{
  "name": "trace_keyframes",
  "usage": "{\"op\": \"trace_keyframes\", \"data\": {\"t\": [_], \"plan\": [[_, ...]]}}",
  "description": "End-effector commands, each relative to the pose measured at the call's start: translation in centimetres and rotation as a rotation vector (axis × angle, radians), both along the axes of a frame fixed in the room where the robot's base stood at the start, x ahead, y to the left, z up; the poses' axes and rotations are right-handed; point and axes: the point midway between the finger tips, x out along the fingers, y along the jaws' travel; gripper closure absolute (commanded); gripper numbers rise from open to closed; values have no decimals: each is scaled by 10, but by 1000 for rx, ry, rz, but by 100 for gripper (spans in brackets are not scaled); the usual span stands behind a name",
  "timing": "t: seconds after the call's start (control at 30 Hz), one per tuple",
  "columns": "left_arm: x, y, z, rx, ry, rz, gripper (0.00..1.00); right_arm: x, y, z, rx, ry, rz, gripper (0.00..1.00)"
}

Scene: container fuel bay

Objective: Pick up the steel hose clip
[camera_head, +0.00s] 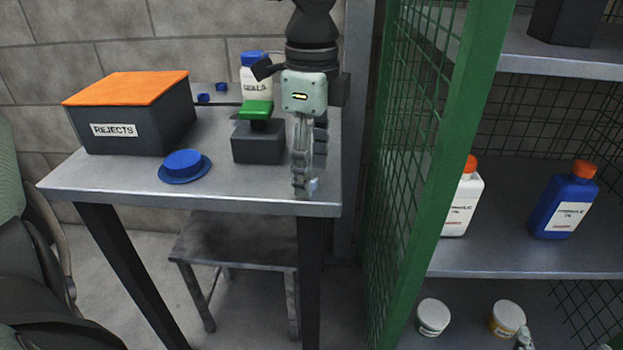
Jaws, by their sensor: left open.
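My left gripper (302,188) comes down from the top of the picture over the right end of the grey metal table (235,190). I see it nearly side-on, its fingers pointing down near the table's front right corner. It is open. I cannot clearly make out the steel hose clip. A small pale shiny bit shows at the fingertips, but I cannot tell whether it is the clip or part of a finger. The gripper hides the table behind it.
A dark REJECTS box (130,125) with an orange top, a blue round cap (183,165), a black block with a green top (258,140) and a white SEALS bottle (255,80) stand on the table. A green mesh panel (420,170) and shelves (515,255) are right.

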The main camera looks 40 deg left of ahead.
Motion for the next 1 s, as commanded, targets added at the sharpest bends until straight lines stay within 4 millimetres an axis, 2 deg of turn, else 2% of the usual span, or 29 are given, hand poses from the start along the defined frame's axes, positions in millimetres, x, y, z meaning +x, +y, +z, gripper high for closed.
{"op": "trace_keyframes", "data": {"t": [0.2, 0.5, 1.0], "plan": [[0, 0, 0, 0, 0, 0, 44, 0, 1, 0, 4, 0, 1, 22], [0, 0, 0, 1, 0, 0, 81, -1, 1, -1, 2, 5, 0, 22], [0, 0, 6, 2, -1, 0, 82, -1, -1, -1, -1, 9, -3, 22]]}}
